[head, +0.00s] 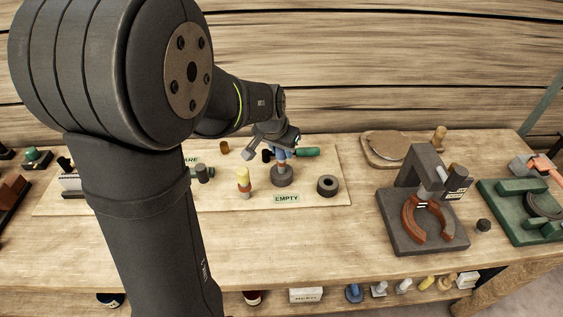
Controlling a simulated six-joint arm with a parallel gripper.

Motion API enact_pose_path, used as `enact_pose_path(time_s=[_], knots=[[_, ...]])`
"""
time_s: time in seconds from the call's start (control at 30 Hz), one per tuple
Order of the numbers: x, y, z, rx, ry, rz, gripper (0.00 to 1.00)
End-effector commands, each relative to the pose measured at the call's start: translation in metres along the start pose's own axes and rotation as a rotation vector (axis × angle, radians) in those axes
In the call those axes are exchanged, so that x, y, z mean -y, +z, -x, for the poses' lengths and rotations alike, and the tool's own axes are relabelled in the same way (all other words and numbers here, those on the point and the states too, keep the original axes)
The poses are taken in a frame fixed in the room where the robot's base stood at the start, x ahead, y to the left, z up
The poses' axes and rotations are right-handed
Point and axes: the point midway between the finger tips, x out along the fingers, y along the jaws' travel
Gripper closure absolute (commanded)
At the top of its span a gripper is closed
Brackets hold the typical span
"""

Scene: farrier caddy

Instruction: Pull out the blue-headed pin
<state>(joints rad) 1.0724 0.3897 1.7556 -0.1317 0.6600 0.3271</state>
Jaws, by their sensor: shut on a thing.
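The blue-headed pin (280,155) stands upright at a dark round socket (282,180) on the pale board (215,200). Its pale shank shows between the blue head and the socket; how deep it sits is hidden. My gripper (283,148) comes from the upper left and is shut on the blue head. The fingers hide part of the head. A second dark round socket (327,186) with an open hole is just right of it.
A green cylinder (307,152) lies behind on the right. An "EMPTY" label (286,198) lies in front. A dark stand with a horseshoe (427,218) is at right. Bare table lies in front of the board.

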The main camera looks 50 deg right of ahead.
Motion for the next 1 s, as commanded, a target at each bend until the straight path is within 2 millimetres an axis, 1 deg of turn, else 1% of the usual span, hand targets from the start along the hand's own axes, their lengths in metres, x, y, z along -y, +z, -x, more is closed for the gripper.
enact_pose_path(time_s=[1.0], knots=[[0.000,-0.021,0.057,-0.002,-0.001,0.000,1.00]])
